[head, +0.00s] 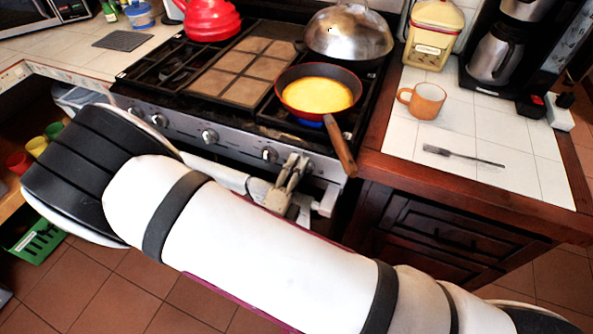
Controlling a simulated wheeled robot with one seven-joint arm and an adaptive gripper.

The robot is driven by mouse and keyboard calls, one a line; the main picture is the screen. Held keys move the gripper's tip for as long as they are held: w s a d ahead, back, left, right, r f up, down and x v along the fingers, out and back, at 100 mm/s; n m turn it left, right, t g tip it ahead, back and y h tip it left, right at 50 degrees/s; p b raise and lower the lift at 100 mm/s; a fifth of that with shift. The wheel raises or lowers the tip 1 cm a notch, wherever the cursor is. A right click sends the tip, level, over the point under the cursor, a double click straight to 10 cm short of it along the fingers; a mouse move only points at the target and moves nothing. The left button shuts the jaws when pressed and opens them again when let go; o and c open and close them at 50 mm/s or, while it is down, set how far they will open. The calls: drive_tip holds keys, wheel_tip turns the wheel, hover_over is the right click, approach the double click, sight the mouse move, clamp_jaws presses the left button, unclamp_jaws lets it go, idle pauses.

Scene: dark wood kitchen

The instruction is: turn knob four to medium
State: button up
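The stove (190,118) has a steel front panel with several round knobs in a row. One knob (209,136) shows near the middle, and another knob (269,154) is just left of my gripper. My gripper (298,163) is at the right part of the panel, its fingers pointing toward the panel. The fingers look close together, but I cannot tell whether they are shut or around a knob. Any knob behind them is hidden. I cannot read knob numbers or settings. A pan (318,91) with yellow food sits on the front right burner, with a blue patch beneath it.
The pan's wooden handle (341,148) sticks out over the stove's front edge, right of my gripper. A domed metal lid (348,36) and a red kettle (208,18) are on the stove's back.

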drive_tip(key=o, duration=0.3)
drive_tip(key=shift+s, duration=0.1)
drive_tip(key=v, duration=1.2)
